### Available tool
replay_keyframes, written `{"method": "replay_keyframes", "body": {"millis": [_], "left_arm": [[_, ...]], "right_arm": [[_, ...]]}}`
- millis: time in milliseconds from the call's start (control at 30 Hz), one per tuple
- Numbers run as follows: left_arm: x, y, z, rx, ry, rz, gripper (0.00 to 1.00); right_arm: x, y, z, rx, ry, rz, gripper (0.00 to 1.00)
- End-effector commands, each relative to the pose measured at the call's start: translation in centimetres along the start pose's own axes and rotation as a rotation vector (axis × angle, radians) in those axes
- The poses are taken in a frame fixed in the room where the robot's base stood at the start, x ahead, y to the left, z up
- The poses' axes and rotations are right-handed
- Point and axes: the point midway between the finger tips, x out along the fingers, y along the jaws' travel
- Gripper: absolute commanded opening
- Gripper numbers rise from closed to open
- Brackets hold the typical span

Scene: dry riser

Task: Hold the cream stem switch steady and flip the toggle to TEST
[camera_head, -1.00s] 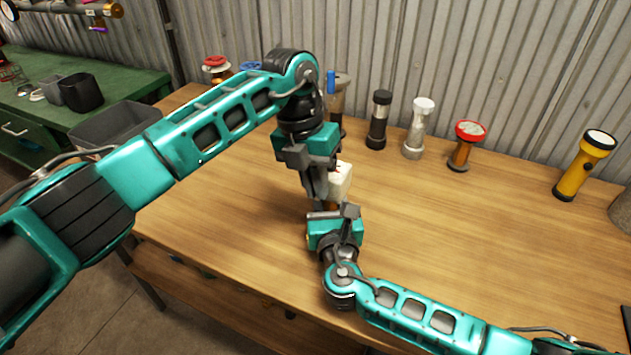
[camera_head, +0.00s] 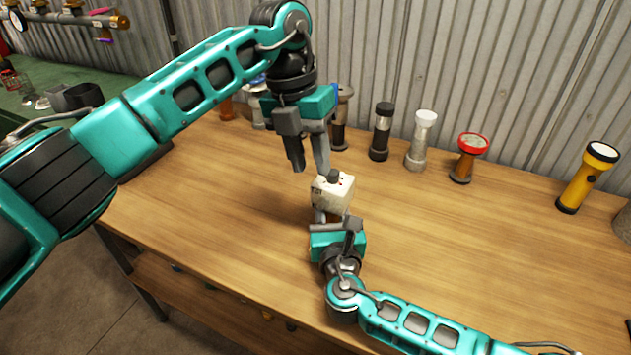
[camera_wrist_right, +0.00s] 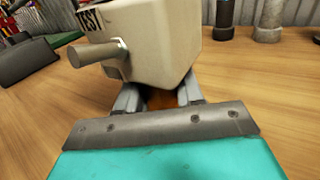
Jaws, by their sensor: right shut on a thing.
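The cream stem switch (camera_head: 332,194) is a boxy block with a dark knob on top, above the wooden table. It also shows large in the right wrist view (camera_wrist_right: 160,45), with a TEST label (camera_wrist_right: 90,20) and a metal toggle lever (camera_wrist_right: 98,53) sticking out to the left beside it. My right gripper (camera_head: 333,218) is shut on its stem from below; in the wrist view its fingers (camera_wrist_right: 158,98) stand either side of the brownish stem under the box. My left gripper (camera_head: 309,168) points down, just above and left of the switch, its fingers apart and empty.
Several torches stand along the back of the table (camera_head: 430,290): a dark one (camera_head: 381,132), a silver one (camera_head: 421,141), a red-topped one (camera_head: 468,158) and a yellow one (camera_head: 587,178). The table right of the switch is clear. A corrugated wall (camera_head: 480,60) is behind.

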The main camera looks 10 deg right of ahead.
Motion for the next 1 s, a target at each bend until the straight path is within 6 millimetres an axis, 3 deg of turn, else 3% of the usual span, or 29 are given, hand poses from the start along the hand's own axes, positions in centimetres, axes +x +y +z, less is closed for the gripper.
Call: {"method": "replay_keyframes", "body": {"millis": [100, 300, 700, 733, 1000], "left_arm": [[-2.2, 0.1, 0.0, -0.002, -0.002, 0.001, 0.35], [-4.1, 0.0, 0.0, -0.001, 0.0, 0.0, 0.35], [-4.3, 0.0, 0.0, -0.001, 0.001, -0.001, 0.35], [-4.3, 0.0, 0.0, -0.001, 0.001, -0.001, 0.35], [-4.3, 0.0, 0.0, -0.001, 0.001, -0.001, 0.35]], "right_arm": [[0.0, 0.0, -0.1, 0.0, 0.002, 0.001, 0.0], [0.0, 0.0, -0.1, 0.0, 0.002, 0.001, 0.0], [0.0, 0.0, -0.1, 0.0, 0.002, 0.001, 0.0], [0.0, 0.0, -0.1, 0.0, 0.002, 0.001, 0.38], [0.0, 0.0, 0.0, 0.0, 0.001, 0.0, 0.64]]}}
